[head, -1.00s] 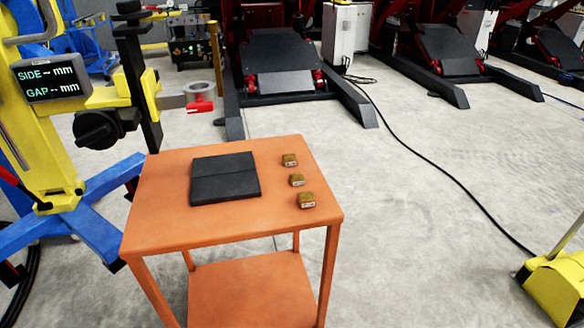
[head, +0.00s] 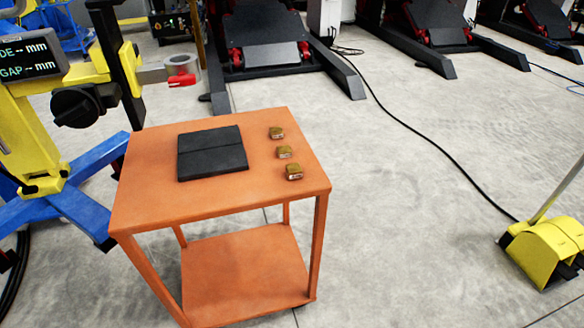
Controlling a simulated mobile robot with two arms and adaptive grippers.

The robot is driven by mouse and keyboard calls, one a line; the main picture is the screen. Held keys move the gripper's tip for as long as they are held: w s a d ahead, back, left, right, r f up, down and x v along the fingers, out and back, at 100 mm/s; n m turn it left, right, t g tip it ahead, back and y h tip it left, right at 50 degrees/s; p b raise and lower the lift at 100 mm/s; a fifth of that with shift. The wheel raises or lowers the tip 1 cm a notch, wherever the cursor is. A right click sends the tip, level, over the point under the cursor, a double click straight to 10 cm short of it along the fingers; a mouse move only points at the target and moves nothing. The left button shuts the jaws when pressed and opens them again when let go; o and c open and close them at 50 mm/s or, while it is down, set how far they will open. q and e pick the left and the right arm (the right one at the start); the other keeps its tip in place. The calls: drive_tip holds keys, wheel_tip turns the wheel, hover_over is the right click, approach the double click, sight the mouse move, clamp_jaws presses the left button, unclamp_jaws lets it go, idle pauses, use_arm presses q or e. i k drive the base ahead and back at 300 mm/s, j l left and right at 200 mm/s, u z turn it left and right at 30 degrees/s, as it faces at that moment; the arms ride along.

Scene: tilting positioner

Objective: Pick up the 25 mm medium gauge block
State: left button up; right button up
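Three small brass-coloured gauge blocks stand in a row along the right side of the orange table (head: 150,200). The far block (head: 276,133) looks the smallest. The middle block (head: 284,152) sits just in front of it. The near block (head: 294,172) looks the largest and shows a pale marking on its front face. The markings are too small to read. The blocks stand apart from each other. Neither of my grippers is in the head view.
A black two-part pad (head: 212,154) lies left of the blocks. A yellow and blue positioner (head: 75,105) with a display stands at the left. A yellow pedal unit (head: 548,250) is on the floor at the right. A black cable (head: 437,149) crosses otherwise open floor.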

sight(276, 133)
drive_tip(key=i+l, duration=0.1)
drive_tip(key=i, duration=0.3)
drive_tip(key=i+l+u, duration=0.15)
drive_tip(key=i, duration=0.3)
